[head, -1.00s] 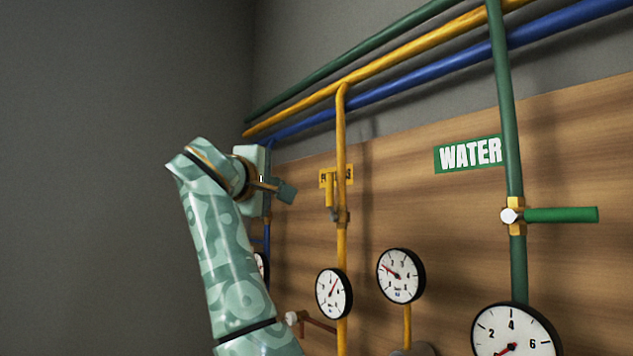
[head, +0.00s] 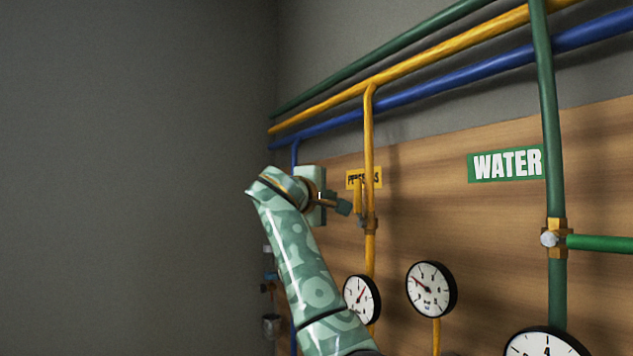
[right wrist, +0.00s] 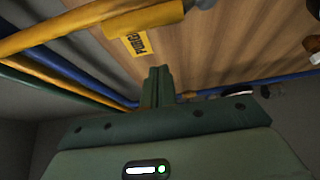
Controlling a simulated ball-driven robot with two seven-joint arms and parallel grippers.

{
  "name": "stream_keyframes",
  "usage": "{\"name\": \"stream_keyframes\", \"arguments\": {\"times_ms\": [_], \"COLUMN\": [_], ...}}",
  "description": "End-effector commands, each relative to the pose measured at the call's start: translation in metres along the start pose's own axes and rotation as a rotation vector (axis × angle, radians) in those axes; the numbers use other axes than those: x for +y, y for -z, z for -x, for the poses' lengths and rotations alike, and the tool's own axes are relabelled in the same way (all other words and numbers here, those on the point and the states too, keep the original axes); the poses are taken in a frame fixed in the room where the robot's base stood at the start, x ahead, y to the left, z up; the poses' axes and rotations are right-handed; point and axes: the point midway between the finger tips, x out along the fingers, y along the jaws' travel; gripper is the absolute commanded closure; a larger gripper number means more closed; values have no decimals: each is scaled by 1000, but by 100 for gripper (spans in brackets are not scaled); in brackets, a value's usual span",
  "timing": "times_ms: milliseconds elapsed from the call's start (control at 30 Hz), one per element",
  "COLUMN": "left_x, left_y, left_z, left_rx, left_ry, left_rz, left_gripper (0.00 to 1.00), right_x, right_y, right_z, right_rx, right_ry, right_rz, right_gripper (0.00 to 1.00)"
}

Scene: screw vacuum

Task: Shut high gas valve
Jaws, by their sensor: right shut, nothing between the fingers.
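The high gas valve in the head view has a yellow handle (head: 358,196) that points up, alongside the yellow vertical pipe (head: 369,140). My right gripper (head: 344,207) is shut and empty, just left of the handle's lower part; whether it touches the handle cannot be told. In the right wrist view, my shut fingers (right wrist: 157,86) point up the picture. A thick yellow part (right wrist: 145,17) lies above them, with a visible gap in the picture. A yellow sign (right wrist: 133,40) is behind it; it also shows in the head view (head: 374,176). My left gripper is not in view.
Dial gauges (head: 361,299) (head: 431,289) hang below the valve. A green water valve handle (head: 600,243) and the WATER sign (head: 506,164) are to the right. Green, yellow and blue pipes (head: 440,101) run overhead. The grey wall (head: 130,180) at left is bare.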

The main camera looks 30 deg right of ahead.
Motion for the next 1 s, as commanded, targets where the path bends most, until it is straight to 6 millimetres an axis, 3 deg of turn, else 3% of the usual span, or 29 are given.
{"name": "stream_keyframes", "arguments": {"times_ms": [33, 400, 1000], "left_x": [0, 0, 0], "left_y": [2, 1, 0], "left_z": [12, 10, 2], "left_rx": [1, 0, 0], "left_ry": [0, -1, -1], "left_rz": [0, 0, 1], "left_gripper": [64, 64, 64], "right_x": [6, 0, -2], "right_y": [-2, -35, -45], "right_z": [-11, 5, 6], "right_rx": [-4, 1, 0], "right_ry": [2, 0, -23], "right_rz": [2, -2, -39], "right_gripper": [100, 100, 100]}}
